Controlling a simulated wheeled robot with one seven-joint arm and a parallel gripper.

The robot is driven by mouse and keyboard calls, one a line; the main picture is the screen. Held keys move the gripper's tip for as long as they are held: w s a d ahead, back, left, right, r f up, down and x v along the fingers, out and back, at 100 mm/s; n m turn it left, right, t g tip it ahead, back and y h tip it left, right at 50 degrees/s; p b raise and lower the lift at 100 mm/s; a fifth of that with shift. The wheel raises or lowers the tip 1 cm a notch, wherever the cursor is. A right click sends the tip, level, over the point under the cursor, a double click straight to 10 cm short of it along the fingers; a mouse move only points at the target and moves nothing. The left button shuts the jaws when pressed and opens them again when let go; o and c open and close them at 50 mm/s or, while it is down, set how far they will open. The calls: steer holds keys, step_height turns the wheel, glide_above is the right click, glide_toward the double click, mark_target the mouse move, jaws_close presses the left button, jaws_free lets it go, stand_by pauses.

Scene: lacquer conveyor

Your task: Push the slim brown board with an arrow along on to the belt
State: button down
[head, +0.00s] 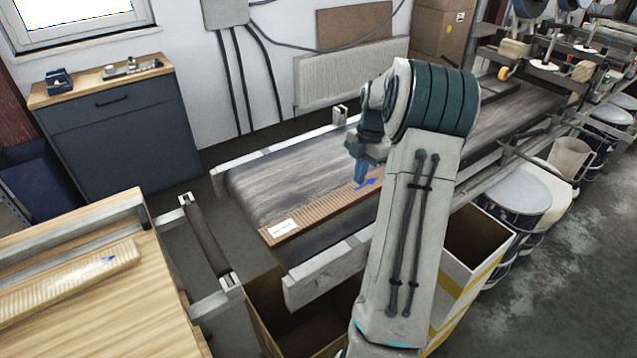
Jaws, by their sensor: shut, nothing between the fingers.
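The slim brown board (325,208) lies on the dark belt (290,180), near its front side. It has a ribbed surface, a white label at its left end and a blue arrow pointing up and right. Its right end is hidden behind my arm. My gripper (361,182) is shut and empty, pointing down. Its blue fingertips are at the board, just left of the arrow; I cannot tell whether they touch it.
A paler ribbed board (70,282) with a blue arrow lies on the wooden table (150,310) at left. A roller (207,240) stands between table and belt. An open carton (300,318) is below the belt's front. Metal rails (325,268) edge the belt.

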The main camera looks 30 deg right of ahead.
mark_target(325, 207)
steer(key=a, duration=0.4)
steer(key=s+a+p, duration=0.1)
steer(key=a, duration=0.3)
steer(key=s+a+p, duration=0.1)
steer(key=a, duration=0.3)
steer(key=shift+s, duration=0.1)
steer(key=shift+d+f, duration=0.1)
steer(key=shift+f, duration=0.6)
steer(key=shift+s, duration=0.1)
steer(key=shift+f, duration=0.15)
